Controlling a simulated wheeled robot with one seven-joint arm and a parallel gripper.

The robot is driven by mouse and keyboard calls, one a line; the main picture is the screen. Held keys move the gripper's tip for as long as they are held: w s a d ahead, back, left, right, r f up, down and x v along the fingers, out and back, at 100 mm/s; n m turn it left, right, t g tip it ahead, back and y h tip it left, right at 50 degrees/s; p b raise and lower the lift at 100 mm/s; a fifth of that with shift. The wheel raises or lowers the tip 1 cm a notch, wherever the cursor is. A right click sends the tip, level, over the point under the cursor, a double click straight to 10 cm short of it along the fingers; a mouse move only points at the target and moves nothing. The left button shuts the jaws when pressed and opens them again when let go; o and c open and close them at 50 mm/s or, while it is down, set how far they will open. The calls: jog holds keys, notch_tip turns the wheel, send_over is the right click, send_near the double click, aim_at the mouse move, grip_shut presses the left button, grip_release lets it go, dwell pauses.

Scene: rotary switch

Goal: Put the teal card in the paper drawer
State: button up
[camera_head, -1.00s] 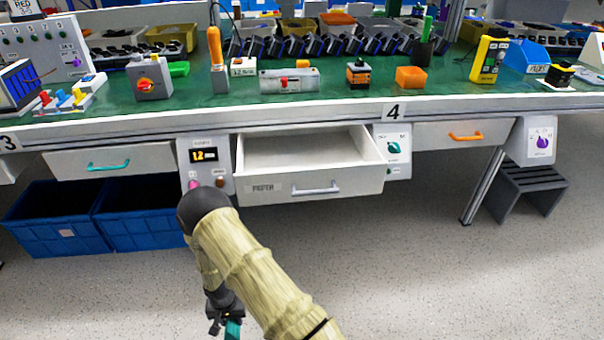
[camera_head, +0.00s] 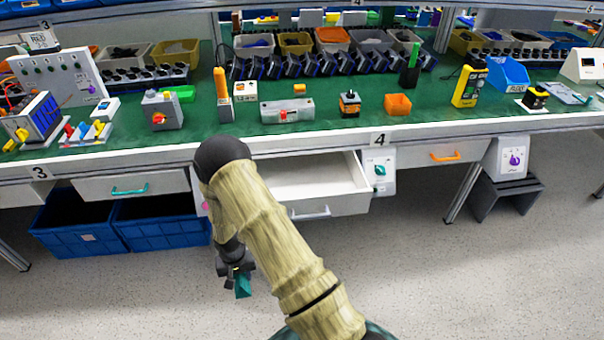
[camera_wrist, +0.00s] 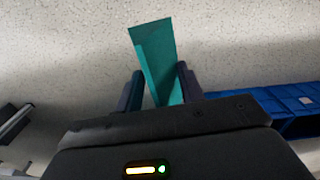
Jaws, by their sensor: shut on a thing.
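My gripper (camera_head: 238,268) is shut on the teal card (camera_head: 243,286), low in front of the bench and left of the paper drawer. In the wrist view the teal card (camera_wrist: 158,58) stands out between the two fingers (camera_wrist: 160,88), with the speckled floor behind it. The paper drawer (camera_head: 325,205) is pulled open under the bench, and its inside looks empty. My arm hides its left part and its label in the head view.
The green bench top (camera_head: 335,125) above carries several switches and boxes. A shut drawer with a teal handle (camera_head: 130,190) is left, one with an orange handle (camera_head: 445,156) right. Blue crates (camera_head: 160,222) stand below left. A dark stool (camera_head: 505,195) stands right. The floor in front is clear.

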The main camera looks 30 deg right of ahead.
jog(key=d+r+n+p, duration=0.1)
jog(key=d+r+p, duration=0.1)
jog(key=r+p, duration=0.9)
jog(key=d+r+n+p, duration=0.1)
jog(key=d+r+p, duration=0.2)
jog(key=r+p, duration=0.9)
jog(key=d+r+p, duration=0.2)
jog(key=r+p, duration=1)
jog(key=r, duration=0.9)
jog(key=shift+d+r+n, duration=0.2)
jog(key=shift+d+n, duration=0.1)
jog(key=shift+n, duration=0.1)
jog(key=shift+w+f, duration=0.1)
jog(key=shift+w+a, duration=0.1)
